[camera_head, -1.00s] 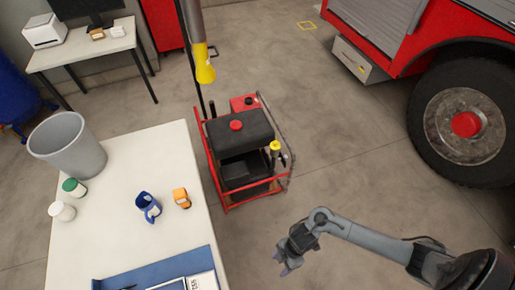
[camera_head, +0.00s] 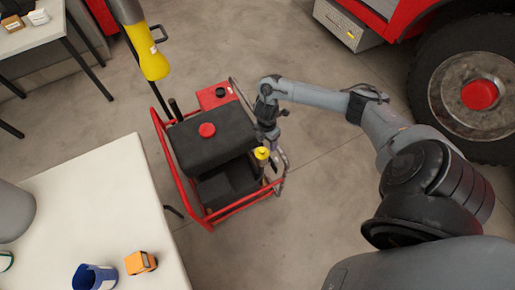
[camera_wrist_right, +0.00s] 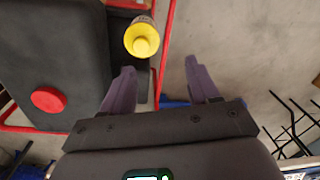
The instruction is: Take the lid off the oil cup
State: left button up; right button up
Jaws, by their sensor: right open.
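A small upright cup with a yellow lid (camera_head: 262,153), which I take for the oil cup, stands at the right side of the red-framed pump (camera_head: 205,218). The lid is on it. The lid also shows in the right wrist view (camera_wrist_right: 142,38), beyond the fingertips and left of the middle of the gap. My right gripper (camera_head: 273,168) reaches down beside the cup. In the right wrist view its fingers (camera_wrist_right: 160,68) are apart with nothing between them. Contact with the cup cannot be told. My left gripper is not in view.
The pump has a black tank with a red cap (camera_head: 207,130) and red frame bars close to the cup. A yellow hanging nozzle (camera_head: 152,62) is behind it. A white table (camera_head: 95,200) stands left, a fire truck wheel (camera_head: 470,95) right.

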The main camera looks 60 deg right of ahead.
jog(key=w+b, duration=0.2)
jog(key=w, duration=0.1)
send_over(261, 150)
jog(key=shift+t, duration=0.4)
notch_tip(261, 150, down, 5)
jog(key=shift+s+r+b, duration=0.1)
jog(key=shift+r+b, duration=0.05)
jog(key=shift+b, duration=0.25)
jog(key=shift+d+f, duration=0.15)
jog(key=shift+f, duration=0.3)
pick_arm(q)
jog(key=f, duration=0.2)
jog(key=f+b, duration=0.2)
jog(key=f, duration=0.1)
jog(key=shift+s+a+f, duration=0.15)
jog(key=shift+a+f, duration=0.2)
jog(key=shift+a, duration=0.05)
pick_arm(e)
notch_tip(261, 150, down, 5)
jog(key=shift+r, duration=0.1)
jog(key=c, duration=1.1)
